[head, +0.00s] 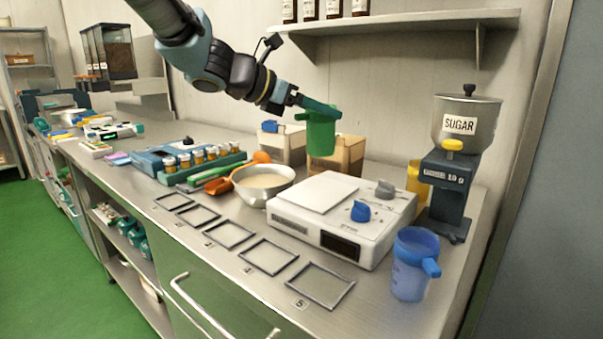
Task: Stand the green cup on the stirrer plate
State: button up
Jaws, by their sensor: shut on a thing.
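The green cup (321,135) is upright in the air above the back of the counter, in front of the back wall. My gripper (306,103) reaches in from the upper left and is shut on the green cup near its rim. The plate is bare. The cup is above and behind it in the picture, clearly apart from it. The cup's far side is hidden.
A blue cup (411,262) stands right of the device, near the sugar dispenser (457,165). A metal bowl (263,184) is left of the device. Two boxes stand behind, the tan one (343,155) below the cup. Several square frames line the counter's front. A shelf (400,22) hangs above.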

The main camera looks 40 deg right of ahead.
aim_at(308, 147)
notch_tip(308, 147, down, 8)
jog(key=shift+f, duration=0.25)
jog(key=shift+f+b, duration=0.15)
jog(key=shift+b, duration=0.2)
jog(key=o, duration=1.6)
jog(key=shift+c, duration=0.2)
